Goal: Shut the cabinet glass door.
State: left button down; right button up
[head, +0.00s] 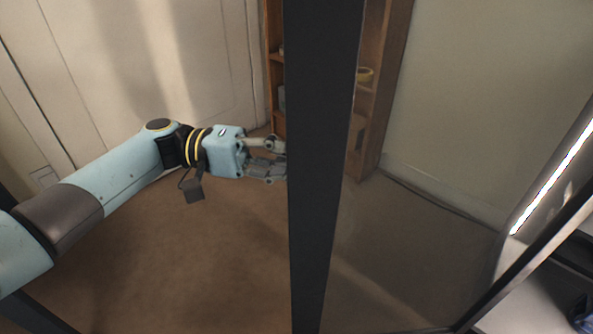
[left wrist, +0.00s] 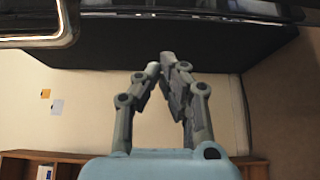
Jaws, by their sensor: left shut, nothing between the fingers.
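The cabinet glass door shows in the head view as a wide dark upright frame bar (head: 322,170) with a tinted see-through pane (head: 430,250) to its right. My left gripper (head: 278,163) reaches in from the left at the bar's left edge. Its fingertips are partly hidden behind the bar, and I cannot tell whether they touch it. In the left wrist view the gripper (left wrist: 167,65) is shut and empty, its tips overlapping a large dark panel (left wrist: 215,45). A shiny metal bar (left wrist: 40,40), perhaps a handle, is at the upper left. My right gripper is out of view.
A brown wooden shelf unit (head: 372,140) with a yellow roll (head: 365,74) stands against the wall behind the bar. Brown floor (head: 190,270) lies open below my left arm. A bright light strip (head: 552,178) and a dark slanted frame edge (head: 520,265) are at the right.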

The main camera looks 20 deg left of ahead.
aim_at(348, 187)
pick_arm(q)
jog(key=shift+s+d+b, duration=0.2)
jog(key=shift+s+d, duration=0.15)
jog(key=shift+d, duration=1.15)
jog(key=shift+s+d+b, duration=0.2)
jog(key=shift+s+d, duration=0.1)
jog(key=shift+d, duration=1.2)
jog(key=shift+s+d+b, duration=0.2)
jog(key=shift+s+d, duration=0.15)
jog(key=shift+d, duration=1.15)
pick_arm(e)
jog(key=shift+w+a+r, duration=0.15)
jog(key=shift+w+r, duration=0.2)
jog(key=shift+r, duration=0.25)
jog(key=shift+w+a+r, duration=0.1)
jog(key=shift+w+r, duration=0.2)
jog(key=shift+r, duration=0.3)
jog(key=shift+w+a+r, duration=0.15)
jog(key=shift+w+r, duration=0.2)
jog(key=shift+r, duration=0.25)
pick_arm(q)
jog(key=shift+f, duration=0.1)
